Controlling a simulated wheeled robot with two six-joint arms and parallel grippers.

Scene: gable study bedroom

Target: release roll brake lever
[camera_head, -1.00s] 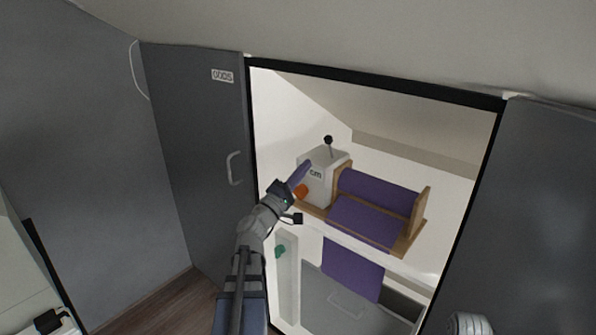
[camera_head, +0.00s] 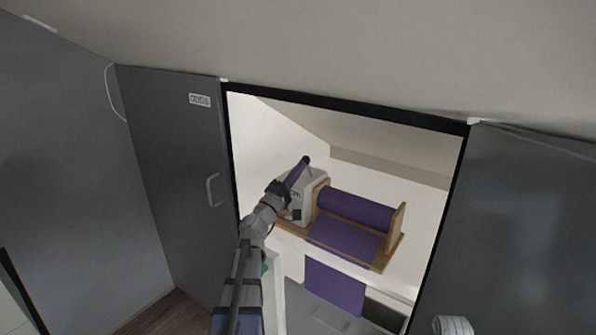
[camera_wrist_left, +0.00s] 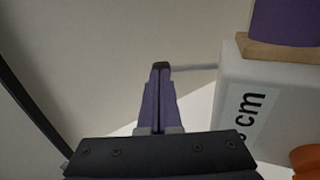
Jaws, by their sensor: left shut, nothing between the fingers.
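The white box (camera_head: 318,183) with "cm" lettering stands at the left end of the wooden roll holder in the cupboard; it also fills the right of the left wrist view (camera_wrist_left: 280,110). The thin grey rod of the brake lever (camera_wrist_left: 195,67) runs from the box to behind my fingertips. Its black knob is hidden or blends with the dark tips. My left gripper (camera_head: 303,164) is shut, with nothing seen between its purple fingers (camera_wrist_left: 160,98). Its tips overlap the lever's end; I cannot tell if they touch.
A purple roll (camera_head: 355,208) lies in the wooden holder (camera_head: 398,233), its sheet hanging down in front. An orange part (camera_wrist_left: 305,158) sits on the box. Dark doors stand at the left (camera_head: 178,180) and right (camera_head: 515,220). A grey bin is below.

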